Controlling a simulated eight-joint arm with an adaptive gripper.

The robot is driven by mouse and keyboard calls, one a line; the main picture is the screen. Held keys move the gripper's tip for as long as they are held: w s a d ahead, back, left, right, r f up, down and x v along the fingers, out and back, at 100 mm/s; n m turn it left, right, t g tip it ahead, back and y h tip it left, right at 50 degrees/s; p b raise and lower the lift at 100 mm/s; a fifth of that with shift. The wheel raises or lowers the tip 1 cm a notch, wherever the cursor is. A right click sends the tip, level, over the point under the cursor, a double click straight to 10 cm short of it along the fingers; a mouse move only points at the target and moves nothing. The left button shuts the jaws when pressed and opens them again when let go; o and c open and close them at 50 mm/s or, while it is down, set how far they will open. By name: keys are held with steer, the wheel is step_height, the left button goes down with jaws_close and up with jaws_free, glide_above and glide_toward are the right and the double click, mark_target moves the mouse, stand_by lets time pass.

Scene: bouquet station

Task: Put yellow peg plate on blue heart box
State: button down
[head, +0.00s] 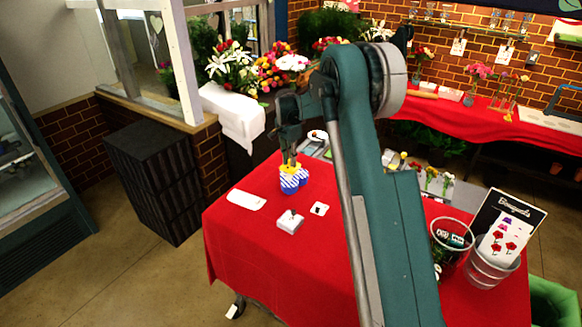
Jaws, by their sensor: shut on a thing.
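The blue heart box (291,184), patterned in blue and white, stands on the red-covered table near its back left part. The yellow peg plate (285,169) shows as a small yellow patch at the top of the box. My gripper (290,163) points down right over the box, with its fingers shut on the yellow peg plate. The fingers hide part of the plate. I cannot tell whether the plate rests on the box or is held just above it.
A white box (290,222), a small white card (319,209) and a flat white piece (246,200) lie on the red tablecloth (250,245). The front left cloth is clear.

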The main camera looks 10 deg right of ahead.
mark_target(289, 161)
steer(key=shift+f, duration=1.85)
steer(key=shift+f, duration=0.2)
steer(key=c, duration=2.4)
jaws_free()
steer(key=shift+o, duration=0.2)
steer(key=shift+r, duration=0.15)
steer(key=r, duration=0.8)
steer(key=a+r, duration=0.1)
steer(key=r, duration=0.3)
steer(key=shift+s, duration=0.35)
